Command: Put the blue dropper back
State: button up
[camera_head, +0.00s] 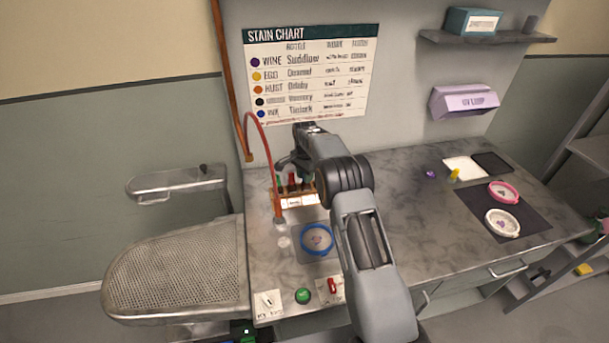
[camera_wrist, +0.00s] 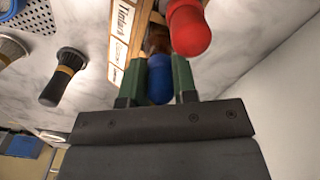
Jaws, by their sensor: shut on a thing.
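In the wrist view, the blue dropper (camera_wrist: 159,80) shows its rounded blue bulb between the two green fingers of my gripper (camera_wrist: 159,84). My gripper is shut on that bulb. An amber part lies just beyond the bulb, next to a wooden rack (camera_wrist: 127,40) with white paper labels. A red-bulbed dropper (camera_wrist: 188,27) is close on the right. In the head view, the rack (camera_head: 297,201) stands at the back left of the counter. My arm covers part of that area, and the blue dropper cannot be made out there. How deep it sits in the rack is unclear.
The grey counter (camera_head: 404,213) bears a blue hoop (camera_head: 317,239) in front of the rack. A red tube (camera_head: 262,137) arches beside it. A green button (camera_head: 303,296) is at the front.

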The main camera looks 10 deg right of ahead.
jog(key=o, duration=1)
jog(key=shift+c, duration=0.2)
jog(key=shift+r, duration=0.15)
jog(key=shift+r+p, duration=2.35)
jog(key=shift+r, duration=1.3)
